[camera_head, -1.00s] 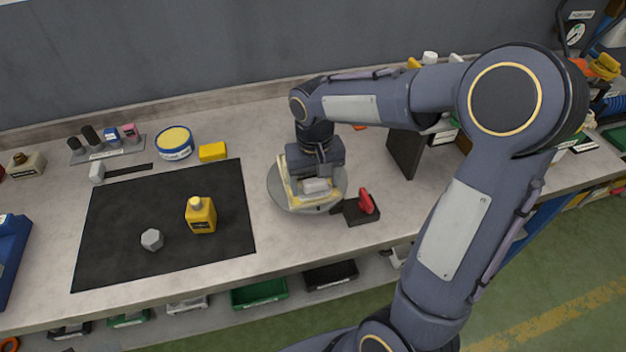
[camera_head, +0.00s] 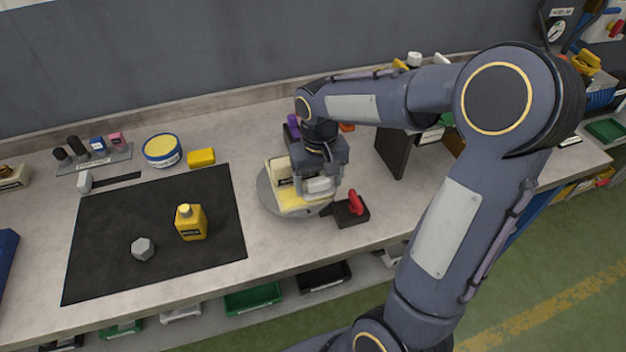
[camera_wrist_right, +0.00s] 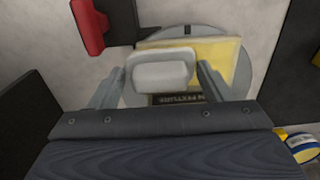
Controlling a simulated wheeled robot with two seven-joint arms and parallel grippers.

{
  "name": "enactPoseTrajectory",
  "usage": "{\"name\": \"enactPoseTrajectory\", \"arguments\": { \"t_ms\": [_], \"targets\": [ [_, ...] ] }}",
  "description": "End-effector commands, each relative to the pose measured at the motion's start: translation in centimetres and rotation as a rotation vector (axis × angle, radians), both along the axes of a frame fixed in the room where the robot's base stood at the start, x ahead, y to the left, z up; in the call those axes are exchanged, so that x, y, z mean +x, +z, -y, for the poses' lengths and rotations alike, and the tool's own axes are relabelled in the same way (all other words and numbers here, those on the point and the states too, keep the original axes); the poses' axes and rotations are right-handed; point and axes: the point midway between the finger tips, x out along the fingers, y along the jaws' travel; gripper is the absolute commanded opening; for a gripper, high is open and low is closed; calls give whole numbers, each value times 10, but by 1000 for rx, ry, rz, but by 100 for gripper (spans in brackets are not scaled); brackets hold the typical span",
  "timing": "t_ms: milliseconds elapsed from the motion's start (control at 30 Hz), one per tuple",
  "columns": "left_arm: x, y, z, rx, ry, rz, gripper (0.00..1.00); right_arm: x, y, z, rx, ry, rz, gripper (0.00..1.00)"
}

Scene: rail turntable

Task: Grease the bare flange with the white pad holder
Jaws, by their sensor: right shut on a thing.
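My right gripper (camera_head: 318,192) is shut on the white pad holder (camera_head: 320,187), over the right part of the round grey turntable (camera_head: 266,198). A cream and yellow angled piece (camera_head: 285,202) sits on the turntable, with one upright side and a yellow flat flange. In the right wrist view the white pad holder (camera_wrist_right: 160,70) lies between the fingers (camera_wrist_right: 160,85), over the edge of the yellow flange (camera_wrist_right: 218,58). I cannot tell whether the pad touches the flange. The pad's underside is hidden. My left gripper is out of view.
A black block with a red lever (camera_head: 352,208) stands at the turntable's right front edge. A dark upright panel (camera_head: 391,152) stands to the right. A black mat (camera_head: 150,240) holds a yellow bottle (camera_head: 191,222) and a grey nut (camera_head: 143,249). A yellow-topped tub (camera_head: 162,150) stands behind.

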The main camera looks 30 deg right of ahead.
Motion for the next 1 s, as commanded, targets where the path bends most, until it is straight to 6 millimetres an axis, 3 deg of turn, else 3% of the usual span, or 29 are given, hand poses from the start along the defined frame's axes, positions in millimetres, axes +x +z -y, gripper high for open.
{"name": "enactPoseTrajectory", "arguments": {
  "t_ms": [400, 800, 1000],
  "targets": [
    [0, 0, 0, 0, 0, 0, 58, -2, -1, 5, 0, 0, 0, 54],
    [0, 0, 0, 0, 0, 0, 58, 3, -1, -14, 0, 3, 0, 54],
    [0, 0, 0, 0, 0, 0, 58, 3, -1, -15, 0, 1, 0, 54]
  ]
}}
